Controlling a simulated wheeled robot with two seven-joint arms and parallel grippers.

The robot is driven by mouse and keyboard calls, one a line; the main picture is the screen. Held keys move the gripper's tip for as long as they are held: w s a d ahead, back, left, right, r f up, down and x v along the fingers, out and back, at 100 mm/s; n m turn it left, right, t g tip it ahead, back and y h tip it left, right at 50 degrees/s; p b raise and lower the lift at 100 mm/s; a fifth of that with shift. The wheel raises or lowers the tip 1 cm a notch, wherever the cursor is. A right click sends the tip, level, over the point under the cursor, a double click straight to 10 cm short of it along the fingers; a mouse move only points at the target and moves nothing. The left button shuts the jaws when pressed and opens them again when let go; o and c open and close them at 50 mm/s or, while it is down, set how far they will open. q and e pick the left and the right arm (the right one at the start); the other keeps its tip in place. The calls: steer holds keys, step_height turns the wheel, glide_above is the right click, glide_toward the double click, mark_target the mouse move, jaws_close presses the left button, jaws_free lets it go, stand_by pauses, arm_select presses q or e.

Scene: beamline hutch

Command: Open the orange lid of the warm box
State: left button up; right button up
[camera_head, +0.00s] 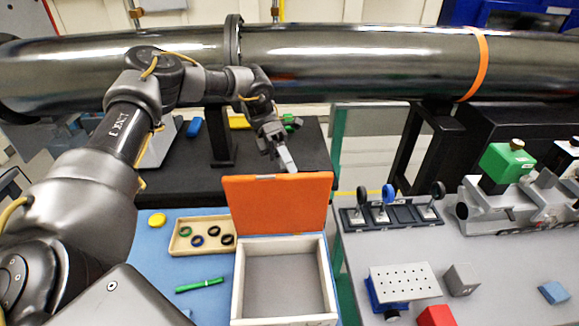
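The warm box (236,290) stands on the blue mat at the lower middle, with pale walls and an empty grey inside. Its orange lid (278,204) stands raised along the box's far edge, roughly upright, with the opening uncovered. My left gripper (287,160) is just beyond the lid's top edge, pointing down toward it. Its fingers look close together, but I cannot tell whether they are shut or touching the lid. My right gripper is not in view.
A tray of rings (176,248), a green pen (199,286) and a yellow disc (157,220) lie left of the box. A lens rack (352,219) and metal block (401,284) stand right. A large dark pipe (350,62) crosses behind.

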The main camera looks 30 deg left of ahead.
arm_select(q)
steer(key=p+v, duration=0.3)
steer(key=v, duration=0.7)
steer(key=shift+a+r, duration=0.2)
steer(key=shift+r, duration=0.15)
stand_by(0.3)
stand_by(0.5)
